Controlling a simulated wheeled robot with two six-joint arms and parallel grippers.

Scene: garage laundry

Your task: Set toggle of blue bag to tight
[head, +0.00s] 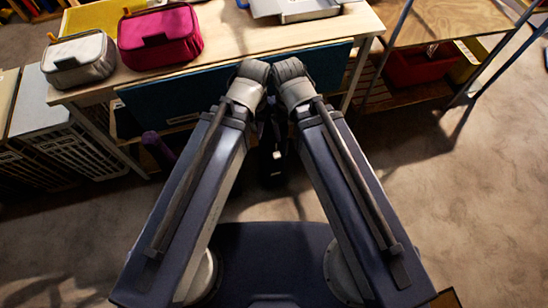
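No blue bag shows clearly in the head view, and its toggle cannot be made out. A small blue bit (242,4) is cut off at the top edge; I cannot tell what it is. A magenta zipped pouch (160,38) and a light grey zipped pouch (78,60) stand on the table's left side. Both of my arms reach forward to the table's front edge, where their far joints come close together. My grippers are not visible, so whether they are open or shut does not show.
The wooden table (225,48) has bare top right of the magenta pouch, with a grey flat object (300,9) at its back. A teal panel (180,97) hangs below its front edge. White crates (50,130) stand left; a metal-framed shelf (455,22) holds a red bin (418,66) right.

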